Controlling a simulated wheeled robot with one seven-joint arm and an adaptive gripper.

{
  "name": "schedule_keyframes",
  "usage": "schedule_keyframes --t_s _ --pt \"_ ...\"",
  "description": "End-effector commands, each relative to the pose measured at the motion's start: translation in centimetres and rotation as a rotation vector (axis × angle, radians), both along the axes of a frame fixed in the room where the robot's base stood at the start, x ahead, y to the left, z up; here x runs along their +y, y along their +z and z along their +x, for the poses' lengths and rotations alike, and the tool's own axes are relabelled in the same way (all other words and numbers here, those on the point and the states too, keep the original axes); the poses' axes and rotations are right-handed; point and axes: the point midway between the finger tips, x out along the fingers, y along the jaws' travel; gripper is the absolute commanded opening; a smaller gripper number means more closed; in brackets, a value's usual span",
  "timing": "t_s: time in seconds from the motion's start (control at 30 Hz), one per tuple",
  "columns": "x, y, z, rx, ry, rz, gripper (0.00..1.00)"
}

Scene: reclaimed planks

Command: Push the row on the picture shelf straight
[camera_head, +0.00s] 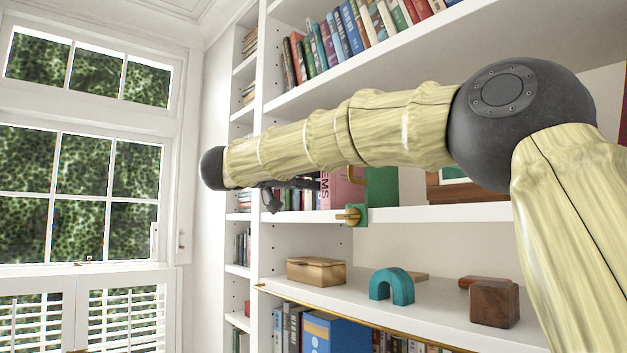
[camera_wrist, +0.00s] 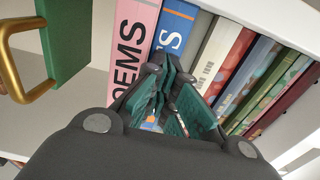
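The row of upright books stands on the middle shelf (camera_head: 440,214). At its right end in the head view is a pink book (camera_head: 345,190) lettered "EMS"; in the wrist view the pink book (camera_wrist: 133,38) is at the left. Beside it there are a blue book (camera_wrist: 178,25), a pale book (camera_wrist: 215,50), a red book (camera_wrist: 232,62) and several more. A green panel (camera_wrist: 68,42) with a brass handle (camera_wrist: 12,75) stands next to the pink book. My gripper (camera_wrist: 170,68) is in front of the spines, its teal-padded fingertips together and empty; contact is unclear. In the head view my arm partly hides the row.
The shelf below holds a wooden box (camera_head: 316,271), a teal arch (camera_head: 391,284) and a brown block (camera_head: 494,303). A brass rail (camera_head: 335,306) runs along its front. A window is at left.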

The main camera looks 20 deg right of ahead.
Motion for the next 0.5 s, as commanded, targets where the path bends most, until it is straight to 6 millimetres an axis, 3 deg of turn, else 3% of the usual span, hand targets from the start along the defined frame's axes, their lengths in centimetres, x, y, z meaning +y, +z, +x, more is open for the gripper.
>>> schedule_keyframes --t_s 0.5 --pt "3.0 0.1 -1.1 0.001 0.001 -0.001 0.00"
